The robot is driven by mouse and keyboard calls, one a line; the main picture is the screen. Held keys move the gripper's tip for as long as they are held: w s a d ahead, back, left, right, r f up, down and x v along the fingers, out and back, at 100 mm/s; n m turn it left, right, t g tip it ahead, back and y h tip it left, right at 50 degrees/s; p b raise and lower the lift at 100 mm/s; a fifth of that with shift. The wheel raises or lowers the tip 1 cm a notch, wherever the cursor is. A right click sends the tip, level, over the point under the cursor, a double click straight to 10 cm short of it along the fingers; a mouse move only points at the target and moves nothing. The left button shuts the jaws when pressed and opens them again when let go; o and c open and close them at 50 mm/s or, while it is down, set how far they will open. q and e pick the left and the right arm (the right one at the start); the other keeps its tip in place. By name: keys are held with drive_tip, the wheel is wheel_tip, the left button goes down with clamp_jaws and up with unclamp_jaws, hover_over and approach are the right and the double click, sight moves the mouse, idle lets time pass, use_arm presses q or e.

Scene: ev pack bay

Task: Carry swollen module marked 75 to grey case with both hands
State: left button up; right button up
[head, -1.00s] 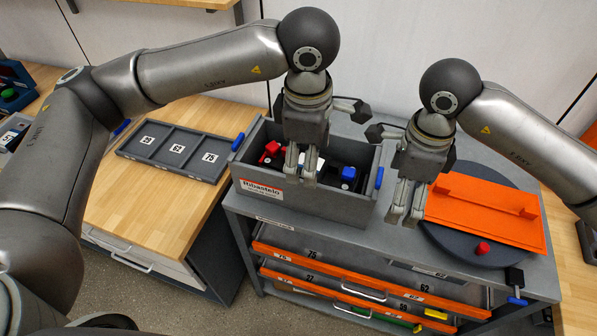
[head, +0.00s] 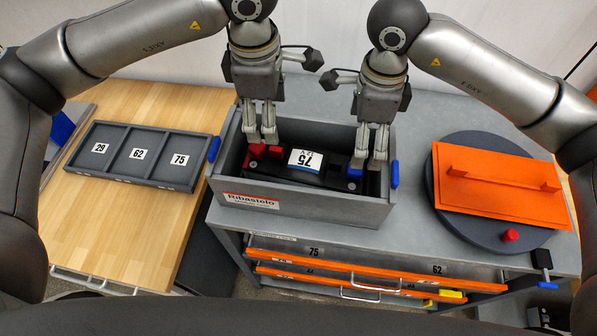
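The dark module marked 75 (head: 327,178) lies inside the grey case (head: 300,203), which has a Ribastelo label on its front. Its white and blue label reads upside down to me. Red parts (head: 257,151) show at its left end and a blue part (head: 354,173) at its right end. My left gripper (head: 262,140) points down inside the case, its fingertips apart just over the red parts. My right gripper (head: 369,165) points down at the right end beside the blue part, its fingers apart. Whether the fingers touch the module I cannot tell.
An orange tray-like plate (head: 490,190) lies on a dark round disc (head: 447,222) at the right, with a red knob (head: 510,236) near the disc's front. A grey tray (head: 135,177) marked 29, 62 and 75 sits on the wooden bench (head: 120,225) at the left. Orange-edged drawers (head: 385,285) are below.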

use_arm(q)
drive_tip(key=b, duration=0.7)
hover_over(274, 164)
wheel_tip(274, 164, down, 8)
drive_tip(key=shift+r, duration=0.15)
use_arm(e)
wheel_tip(274, 164, down, 8)
drive_tip(key=shift+r, duration=0.15)
use_arm(q)
wheel_tip(274, 164, up, 12)
drive_tip(key=p, duration=1.2)
use_arm(e)
wheel_tip(274, 164, up, 12)
use_arm(q)
wheel_tip(274, 164, down, 18)
drive_tip(key=b, duration=1.7)
drive_tip(key=shift+s+r+b, duration=0.15)
drive_tip(key=shift+r+b, duration=0.05)
drive_tip(key=shift+b, duration=0.2)
use_arm(e)
wheel_tip(274, 164, down, 18)
drive_tip(key=shift+s+r, duration=0.15)
drive_tip(key=shift+r, duration=0.1)
